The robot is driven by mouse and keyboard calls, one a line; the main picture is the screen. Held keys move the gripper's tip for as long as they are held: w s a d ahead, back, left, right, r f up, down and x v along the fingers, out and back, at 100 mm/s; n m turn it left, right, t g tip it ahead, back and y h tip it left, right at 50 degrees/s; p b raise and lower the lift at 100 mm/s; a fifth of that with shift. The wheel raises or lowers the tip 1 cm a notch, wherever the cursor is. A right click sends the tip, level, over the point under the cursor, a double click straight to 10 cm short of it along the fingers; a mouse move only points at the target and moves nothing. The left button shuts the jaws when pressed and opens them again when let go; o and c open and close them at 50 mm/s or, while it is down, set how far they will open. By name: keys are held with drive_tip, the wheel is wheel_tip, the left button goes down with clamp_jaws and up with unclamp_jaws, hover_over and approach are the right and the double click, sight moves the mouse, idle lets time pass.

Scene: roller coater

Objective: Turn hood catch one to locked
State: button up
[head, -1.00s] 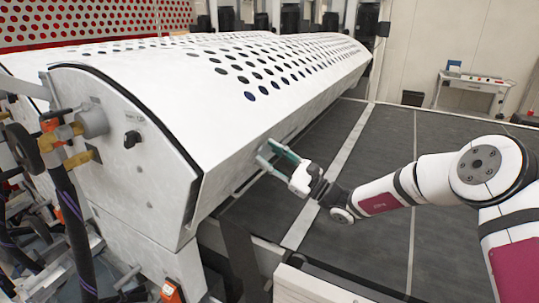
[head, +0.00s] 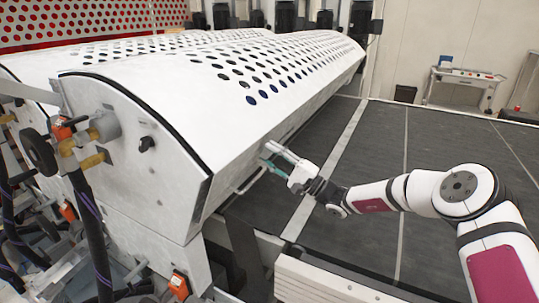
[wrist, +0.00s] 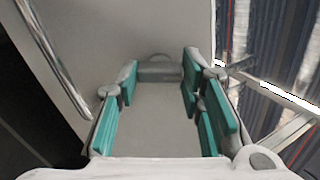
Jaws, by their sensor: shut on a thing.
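The long white hood (head: 190,105) with rows of round holes runs from the left front to the back right in the head view. My gripper (head: 270,152) is at its lower right side, with teal finger pads against the hood's edge. In the wrist view, my gripper (wrist: 160,85) has a small grey piece, which looks like the hood catch (wrist: 159,72), between its fingertips. The gripper is shut on it. The catch is too small and covered in the head view, and I cannot read its position.
A pale bar handle (head: 252,181) stands off the hood below my gripper; it also shows in the wrist view (wrist: 55,60). Hoses and valves crowd the left.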

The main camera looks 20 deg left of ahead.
drive_tip(key=shift+n+p, duration=0.35)
drive_tip(key=shift+n, duration=0.65)
drive_tip(key=shift+f, duration=0.1)
drive_tip(key=o, duration=1.2)
drive_tip(key=shift+c, duration=0.2)
drive_tip(key=v, duration=1.2)
